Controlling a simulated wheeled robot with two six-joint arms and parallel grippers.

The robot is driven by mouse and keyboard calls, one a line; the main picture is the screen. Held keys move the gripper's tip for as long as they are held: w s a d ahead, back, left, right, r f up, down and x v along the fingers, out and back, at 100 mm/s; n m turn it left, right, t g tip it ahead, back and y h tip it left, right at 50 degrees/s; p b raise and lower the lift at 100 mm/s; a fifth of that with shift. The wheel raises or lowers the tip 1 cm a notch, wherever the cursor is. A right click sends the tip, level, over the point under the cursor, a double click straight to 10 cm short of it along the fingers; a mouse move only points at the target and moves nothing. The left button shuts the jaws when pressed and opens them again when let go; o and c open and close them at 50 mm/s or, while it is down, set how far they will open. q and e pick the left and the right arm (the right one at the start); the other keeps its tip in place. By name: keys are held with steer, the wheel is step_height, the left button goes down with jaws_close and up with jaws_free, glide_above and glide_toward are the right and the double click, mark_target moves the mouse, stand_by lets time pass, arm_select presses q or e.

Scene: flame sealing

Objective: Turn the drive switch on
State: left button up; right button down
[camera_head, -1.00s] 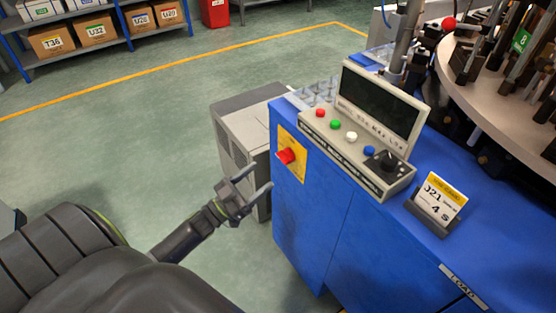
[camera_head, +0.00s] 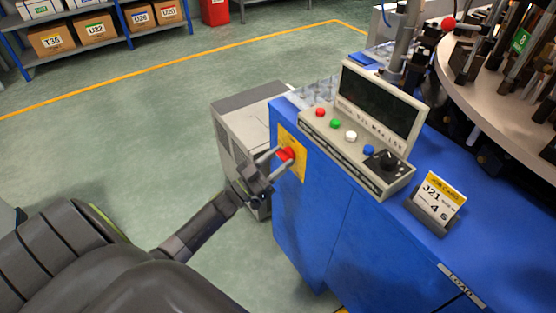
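The drive switch is a red rotary knob (camera_head: 286,153) on a yellow plate (camera_head: 299,158) on the left side of the blue machine cabinet (camera_head: 345,210). My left gripper (camera_head: 279,160) is at the knob, its two fingers apart, one on each side of it or very close. I cannot tell whether the fingers touch the knob. The control box (camera_head: 352,150) on the cabinet top carries red, green, white and blue buttons, a black dial and a dark screen. My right gripper is not in view.
A grey box unit (camera_head: 235,120) stands on the floor against the cabinet, close behind my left gripper. A card stand (camera_head: 432,218) sits on the cabinet top. A round machine table (camera_head: 500,95) is at the right. The green floor at the left is open.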

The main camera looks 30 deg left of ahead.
arm_select(q)
steer(key=c, duration=0.4)
